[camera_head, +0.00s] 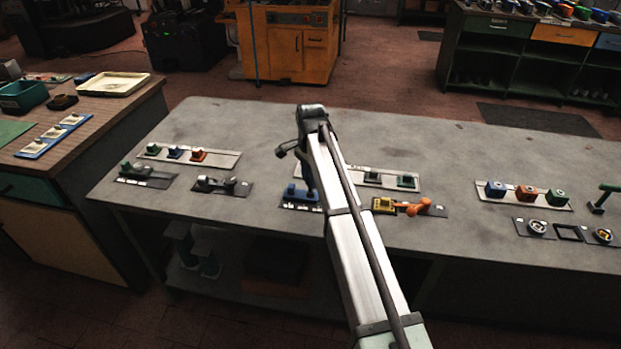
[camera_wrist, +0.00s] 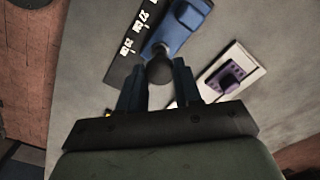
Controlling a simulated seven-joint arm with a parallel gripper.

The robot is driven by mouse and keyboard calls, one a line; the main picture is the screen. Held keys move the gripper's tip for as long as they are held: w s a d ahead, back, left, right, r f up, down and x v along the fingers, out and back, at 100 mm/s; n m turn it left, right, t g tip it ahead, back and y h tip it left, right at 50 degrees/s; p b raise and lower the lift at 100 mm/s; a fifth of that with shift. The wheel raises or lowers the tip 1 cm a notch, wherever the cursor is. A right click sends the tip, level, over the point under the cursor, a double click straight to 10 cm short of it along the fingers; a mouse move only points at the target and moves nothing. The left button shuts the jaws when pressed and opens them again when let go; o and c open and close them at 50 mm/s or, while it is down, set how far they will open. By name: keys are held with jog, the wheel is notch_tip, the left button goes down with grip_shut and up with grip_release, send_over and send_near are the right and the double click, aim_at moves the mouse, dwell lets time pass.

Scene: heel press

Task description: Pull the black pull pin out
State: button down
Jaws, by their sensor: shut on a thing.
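The black pull pin (camera_wrist: 159,72) shows in the wrist view as a round dark knob at the near end of a blue block (camera_wrist: 182,28). My gripper (camera_wrist: 158,80) is shut on the knob, with one dark finger on each side of it. The pin's shaft is hidden, so I cannot tell how far it sits in the block. The blue block lies on a dark plate (camera_wrist: 124,55) with white printed labels. In the head view the blue block (camera_head: 299,194) is at the front middle of the grey table, beside my arm, and the pin cannot be made out.
A purple part (camera_wrist: 229,80) on a white plate lies right of the block in the wrist view. In the head view a yellow and orange fixture (camera_head: 398,206) is close to the right. Other plates with small parts (camera_head: 190,154) stand left. The table (camera_head: 240,120) behind is clear.

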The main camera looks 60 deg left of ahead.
jog(key=c, duration=0.8)
grip_release()
jog(key=shift+o, duration=0.2)
notch_tip(320, 180, up, 14)
jog(key=shift+f, duration=0.15)
dwell(0.3)
